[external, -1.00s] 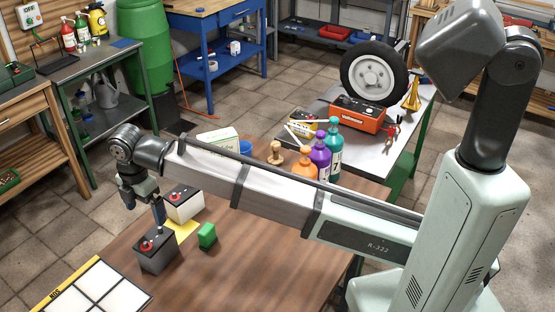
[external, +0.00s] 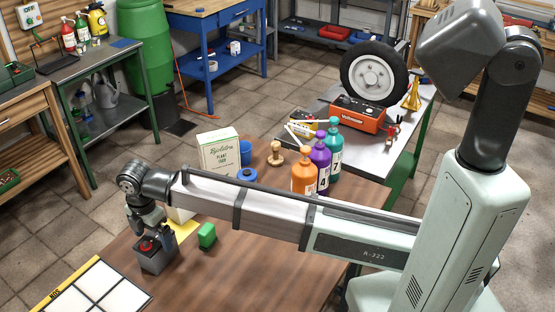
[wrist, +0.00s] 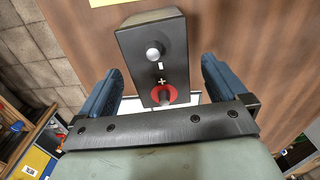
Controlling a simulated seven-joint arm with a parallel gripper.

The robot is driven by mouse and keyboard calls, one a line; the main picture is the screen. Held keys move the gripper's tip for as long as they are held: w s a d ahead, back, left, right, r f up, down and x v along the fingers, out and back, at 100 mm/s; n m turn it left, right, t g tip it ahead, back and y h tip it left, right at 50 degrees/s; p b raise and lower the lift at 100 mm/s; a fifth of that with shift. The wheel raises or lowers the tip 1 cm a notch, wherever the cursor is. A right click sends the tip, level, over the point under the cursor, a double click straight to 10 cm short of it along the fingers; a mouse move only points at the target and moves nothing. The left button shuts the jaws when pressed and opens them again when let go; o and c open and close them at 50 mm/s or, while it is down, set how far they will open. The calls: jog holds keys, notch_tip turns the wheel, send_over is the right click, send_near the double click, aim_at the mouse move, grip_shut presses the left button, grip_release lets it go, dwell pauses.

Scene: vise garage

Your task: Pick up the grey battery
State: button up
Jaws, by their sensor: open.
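The grey battery (external: 156,260) stands upright on the brown table, with a dark top and a red ring around one terminal. In the wrist view the battery (wrist: 150,50) lies between the two blue fingers, its plus terminal nearest the gripper. My gripper (external: 156,237) is open and is low over the battery; in the wrist view my gripper (wrist: 160,85) has one finger on each side, with gaps showing. I cannot tell how far down the fingers reach along its sides.
A green block (external: 207,235) stands to the right. A white gridded board (external: 98,287) lies front left. Bottles (external: 305,172) and a plant food box (external: 218,152) stand farther back.

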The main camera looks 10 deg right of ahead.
aim_at(153, 239)
jog(key=shift+f, duration=2.25)
jog(key=shift+c, duration=0.4)
jog(key=shift+r, duration=0.1)
grip_shut()
